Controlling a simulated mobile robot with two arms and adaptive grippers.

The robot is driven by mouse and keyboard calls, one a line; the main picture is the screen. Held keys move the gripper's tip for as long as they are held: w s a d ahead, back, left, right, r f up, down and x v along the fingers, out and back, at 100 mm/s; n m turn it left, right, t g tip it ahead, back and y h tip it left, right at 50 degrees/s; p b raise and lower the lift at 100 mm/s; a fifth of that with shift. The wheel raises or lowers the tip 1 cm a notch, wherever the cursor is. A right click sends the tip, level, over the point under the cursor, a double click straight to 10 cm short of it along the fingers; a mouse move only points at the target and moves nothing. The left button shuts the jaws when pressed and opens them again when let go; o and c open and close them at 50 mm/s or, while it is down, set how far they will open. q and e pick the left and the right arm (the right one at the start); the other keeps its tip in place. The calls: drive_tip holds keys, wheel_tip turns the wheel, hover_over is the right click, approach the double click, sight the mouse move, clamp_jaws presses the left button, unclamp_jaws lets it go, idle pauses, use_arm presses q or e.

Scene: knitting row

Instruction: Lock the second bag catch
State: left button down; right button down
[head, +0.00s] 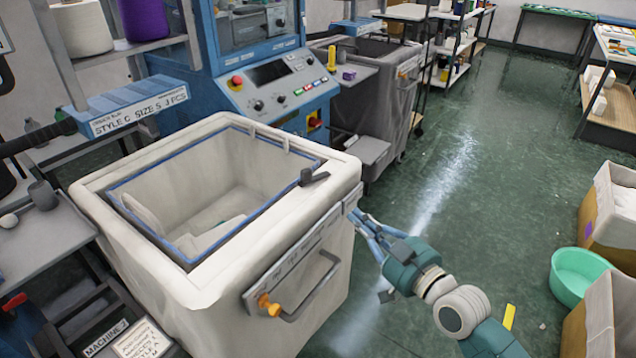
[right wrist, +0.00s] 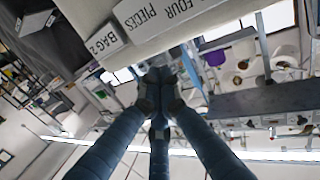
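A cream fabric bag bin (head: 330,160) with a blue-edged inner bag (head: 240,158) stands at the left centre of the head view. A dark lever-like catch (head: 314,178) sits on its right rim, sticking up. Whether it is locked I cannot tell. My right gripper (head: 364,222) is just off the bin's right side, below the rim and the catch. In the right wrist view its three blue fingers meet at the tips (right wrist: 160,90), with nothing visible between them. The labels BAG 2 (right wrist: 105,42) and FOUR PIECES (right wrist: 165,10) show above them. My left gripper is not in view.
An orange knob (head: 268,305) and a grey handle (head: 312,290) project from the bin's front. A blue machine with a control panel (head: 280,85) stands behind. A green tub (head: 578,275) and boxes are at right. The green floor (head: 470,190) between is clear.

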sight(312, 175)
drive_tip(key=shift+s+a+r, duration=0.15)
drive_tip(key=shift+a+r, duration=0.1)
drive_tip(key=shift+r, duration=0.3)
drive_tip(key=shift+s+a+r, duration=0.15)
drive_tip(key=shift+a+r, duration=0.05)
drive_tip(key=shift+r, duration=0.35)
drive_tip(key=x, duration=0.7)
drive_tip(key=p+x, duration=0.1)
drive_tip(key=x, duration=0.6)
drive_tip(key=shift+a+r, duration=0.15)
